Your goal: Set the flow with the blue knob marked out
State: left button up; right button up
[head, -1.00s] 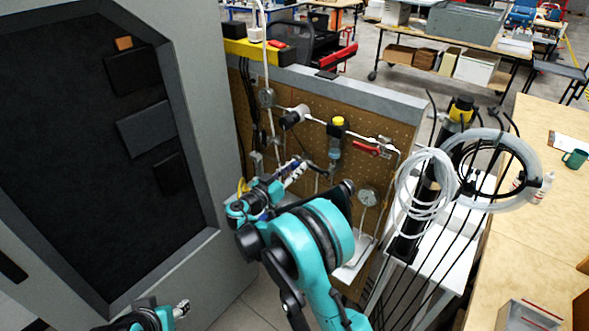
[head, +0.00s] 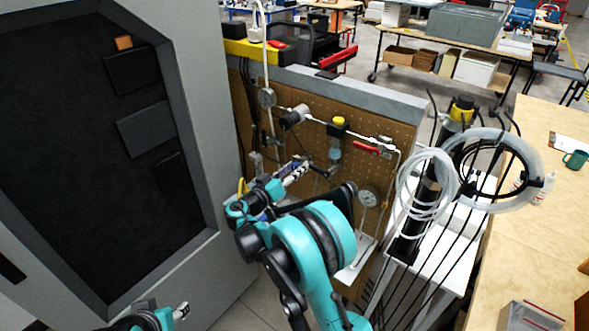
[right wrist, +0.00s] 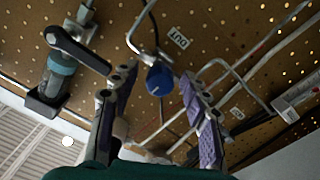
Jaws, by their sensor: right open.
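The blue knob (right wrist: 159,79) shows in the right wrist view, on the pegboard panel, with a white label reading OUT (right wrist: 179,38) just above it. My right gripper (right wrist: 156,88) is open, with one finger on each side of the knob in the picture. I cannot tell whether either finger touches it. In the head view my right gripper (head: 298,171) is close to the panel's left part, and the knob cannot be made out there. My left gripper (head: 181,311) is at the bottom left, small and away from the panel; its jaw state is unclear.
The pegboard (head: 385,143) carries a yellow-topped filter (head: 337,131), a red valve handle (head: 366,148) and a gauge (head: 368,196). A black lever (right wrist: 78,50) and bent tubes (right wrist: 222,70) are near the knob. A grey cabinet (head: 215,130) stands left, coiled hoses (head: 428,185) right.

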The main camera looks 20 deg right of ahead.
jog(key=v, duration=1.2)
jog(key=s+d+n+g+y, duration=0.35)
jog(key=s+d+y, duration=0.25)
jog(key=s+d, duration=0.45)
jog(key=s+a+f+n+y, duration=0.1)
jog(key=s+y, duration=0.7)
jog(key=s, duration=1)
jog(key=shift+a+f, duration=0.9)
jog(key=shift+f, duration=0.05)
jog(key=shift+s+n, duration=0.15)
jog(key=shift+n, duration=0.1)
dwell(1.1)
